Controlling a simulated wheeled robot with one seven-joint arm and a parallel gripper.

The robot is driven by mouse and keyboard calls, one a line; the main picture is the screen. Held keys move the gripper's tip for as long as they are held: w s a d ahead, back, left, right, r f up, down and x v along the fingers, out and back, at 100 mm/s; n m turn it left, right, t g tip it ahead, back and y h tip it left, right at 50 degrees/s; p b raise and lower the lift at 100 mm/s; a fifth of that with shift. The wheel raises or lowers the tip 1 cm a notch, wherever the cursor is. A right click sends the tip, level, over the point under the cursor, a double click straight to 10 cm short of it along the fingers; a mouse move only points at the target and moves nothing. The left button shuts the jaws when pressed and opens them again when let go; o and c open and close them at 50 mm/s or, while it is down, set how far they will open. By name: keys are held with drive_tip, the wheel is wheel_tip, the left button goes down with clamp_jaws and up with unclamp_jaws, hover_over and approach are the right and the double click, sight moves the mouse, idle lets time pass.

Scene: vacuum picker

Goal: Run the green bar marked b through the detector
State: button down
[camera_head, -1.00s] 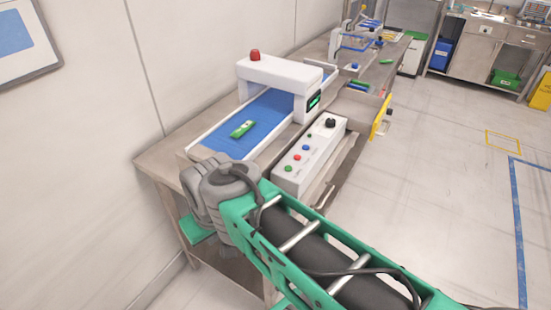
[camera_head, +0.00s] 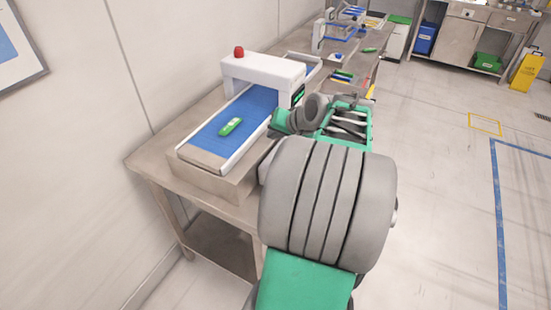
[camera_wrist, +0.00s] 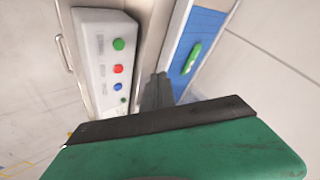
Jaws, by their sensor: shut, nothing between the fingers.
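The green bar (camera_head: 230,126) lies on the blue belt (camera_head: 213,139) of the detector, in front of its white arch (camera_head: 262,70). It also shows in the wrist view (camera_wrist: 193,57); I cannot read its mark. My gripper (camera_wrist: 157,80) is shut and empty. In the wrist view its fingers are between the control box (camera_wrist: 95,45) and the belt, apart from the bar. The box has green (camera_wrist: 119,44), red (camera_wrist: 118,68) and blue (camera_wrist: 120,86) buttons. In the head view my arm hides the box and my fingers.
A red lamp (camera_head: 239,51) tops the arch. The detector stands on a metal table (camera_head: 160,160) along the wall. More coloured items (camera_head: 343,76) lie farther along the bench. The floor to the right is open, with a yellow wet-floor sign (camera_head: 526,72) far off.

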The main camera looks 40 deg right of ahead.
drive_tip(key=shift+s+d, duration=0.15)
drive_tip(key=shift+d, duration=0.3)
wheel_tip(320, 180, down, 9)
drive_tip(key=b, duration=0.6)
drive_tip(key=shift+r, duration=0.15)
idle(1.6)
drive_tip(key=shift+f+b, duration=0.4)
drive_tip(key=shift+b, duration=0.1)
